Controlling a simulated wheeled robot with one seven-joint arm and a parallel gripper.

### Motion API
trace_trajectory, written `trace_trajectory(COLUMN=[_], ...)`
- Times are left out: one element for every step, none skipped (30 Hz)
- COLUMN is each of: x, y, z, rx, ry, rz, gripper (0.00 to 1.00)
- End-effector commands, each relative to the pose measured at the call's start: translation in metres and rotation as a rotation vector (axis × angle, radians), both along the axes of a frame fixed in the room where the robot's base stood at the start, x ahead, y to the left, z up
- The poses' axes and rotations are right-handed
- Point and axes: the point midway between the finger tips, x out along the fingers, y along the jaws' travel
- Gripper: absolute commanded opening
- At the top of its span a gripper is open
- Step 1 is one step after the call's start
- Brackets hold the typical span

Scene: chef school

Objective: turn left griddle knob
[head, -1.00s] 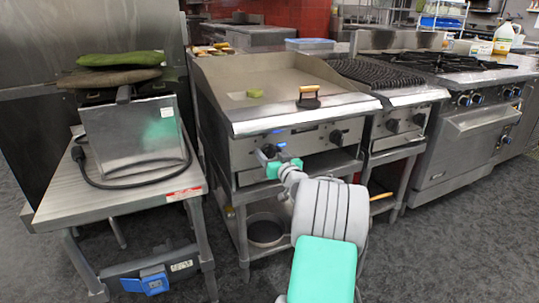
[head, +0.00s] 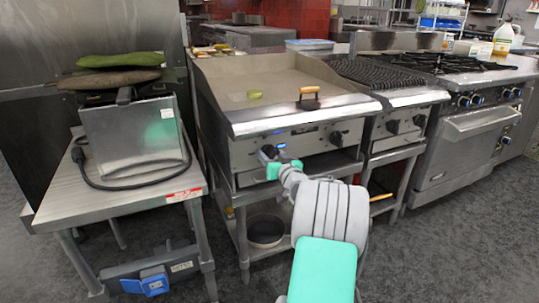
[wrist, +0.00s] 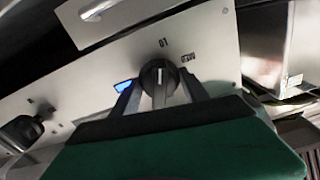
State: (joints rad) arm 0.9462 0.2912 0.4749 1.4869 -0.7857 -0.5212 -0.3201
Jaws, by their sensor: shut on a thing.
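The left griddle knob (wrist: 158,74) is round and black with a white pointer line, on the griddle's steel front panel (wrist: 205,45). In the wrist view it sits between the two fingers of my gripper (wrist: 160,92), which is shut on it. The pointer line looks about upright in that picture. In the head view the knob (head: 267,151) is partly hidden by my gripper (head: 272,160). The right griddle knob (head: 336,138) stands clear on the same panel; a dark knob (wrist: 22,130) also shows at the left of the wrist view.
The griddle top (head: 280,85) holds a black press with a wooden handle (head: 308,97) and a small green item (head: 254,95). A steel table (head: 60,195) with a boxy appliance (head: 140,135) stands left. A charbroiler (head: 390,95) and a range (head: 470,140) stand right.

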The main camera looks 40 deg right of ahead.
Motion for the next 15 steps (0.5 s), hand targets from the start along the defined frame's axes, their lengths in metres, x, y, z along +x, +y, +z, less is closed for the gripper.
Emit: trace_trajectory(x=[0.0004,0.0003,0.0003,0.0003,0.0002,0.0001,0.0001,0.0001,0.0000,-0.0001,-0.0001,-0.0002,-0.0002,-0.0002,-0.0003], y=[0.0005,0.0004,0.0003,0.0003,0.0002,0.0001,0.0000,-0.0001,-0.0002,-0.0004,-0.0005,-0.0006,-0.0007,-0.0008,-0.0010], z=[0.0006,0.0008,0.0010,0.0011,0.0011,0.0012,0.0012,0.0013,0.0012,0.0012,0.0012,0.0013,0.0013,0.0014,0.0014], rx=[0.021,0.036,0.058,0.076,0.096,0.124,0.147,0.171,0.204,0.230,0.257,0.293,0.321,0.349,0.385], ry=[-0.006,-0.010,-0.016,-0.022,-0.027,-0.036,-0.042,-0.049,-0.059,-0.067,-0.075,-0.085,-0.093,-0.101,-0.112], rz=[0.002,0.002,0.002,0.002,0.001,0.001,0.001,0.001,0.001,0.001,0.001,0.000,0.000,0.000,0.000], gripper=[0.12,0.12,0.12,0.12,0.12,0.12,0.12,0.12,0.12,0.12,0.12,0.12,0.12,0.12,0.12])
